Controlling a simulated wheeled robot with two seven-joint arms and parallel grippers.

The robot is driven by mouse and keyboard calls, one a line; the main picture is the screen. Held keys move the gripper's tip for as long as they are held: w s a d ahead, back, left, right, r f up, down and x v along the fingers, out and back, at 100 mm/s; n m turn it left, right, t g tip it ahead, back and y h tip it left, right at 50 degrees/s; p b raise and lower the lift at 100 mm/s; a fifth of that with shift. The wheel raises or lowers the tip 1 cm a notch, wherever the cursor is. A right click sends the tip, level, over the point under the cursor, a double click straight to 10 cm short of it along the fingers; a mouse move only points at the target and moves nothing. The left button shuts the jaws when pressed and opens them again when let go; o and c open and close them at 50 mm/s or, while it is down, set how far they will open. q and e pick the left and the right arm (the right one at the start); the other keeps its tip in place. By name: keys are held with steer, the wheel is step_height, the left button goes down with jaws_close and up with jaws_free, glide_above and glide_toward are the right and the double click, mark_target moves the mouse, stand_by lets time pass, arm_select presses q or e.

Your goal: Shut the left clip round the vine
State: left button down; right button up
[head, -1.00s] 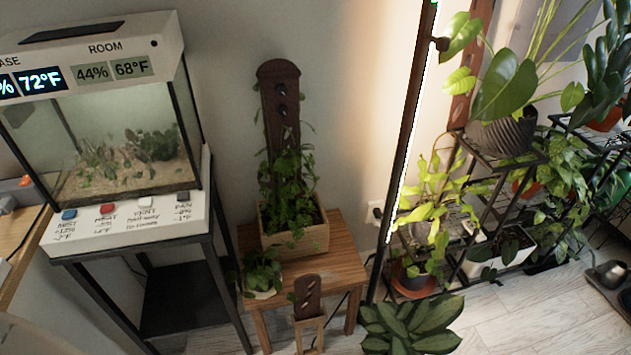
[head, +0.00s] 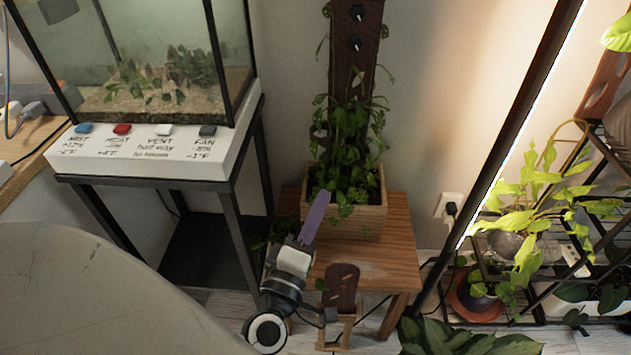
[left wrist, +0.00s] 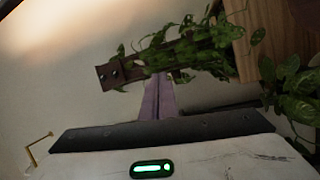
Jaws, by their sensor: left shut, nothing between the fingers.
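A dark brown board (head: 357,70) stands in a wooden planter box (head: 365,218) with a leafy green vine (head: 345,140) climbing its lower part. Two small dark clip-like pieces sit one above the other, the upper (head: 357,13) and the lower (head: 355,45), above most of the leaves. I cannot tell which is the left clip or whether either is open. My left gripper (head: 323,197), with purple fingers, is shut and empty in front of the planter box, below the clips. In the left wrist view its fingers (left wrist: 158,80) point at the board (left wrist: 150,62) and leaves.
The planter stands on a small wooden table (head: 400,235). A glass terrarium (head: 150,60) on a black stand is at left, with labelled buttons in front. A small brown board (head: 341,287) stands low in front. A slanted lit post (head: 520,120) and plant shelves are at right.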

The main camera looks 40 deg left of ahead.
arm_select(q)
steer(key=a+f+n+g+y+b, duration=0.2)
steer(key=a+f+n+y, duration=0.1)
steer(key=a+n+y, duration=0.3)
steer(key=w+a+r, duration=0.1)
steer(key=w, duration=0.5)
steer(key=w+a+r+h, duration=0.1)
steer(key=w+a, duration=0.1)
steer(key=w, duration=0.4)
steer(key=shift+r+n, duration=0.3)
steer(key=shift+n, duration=0.1)
steer(key=shift+a, duration=0.1)
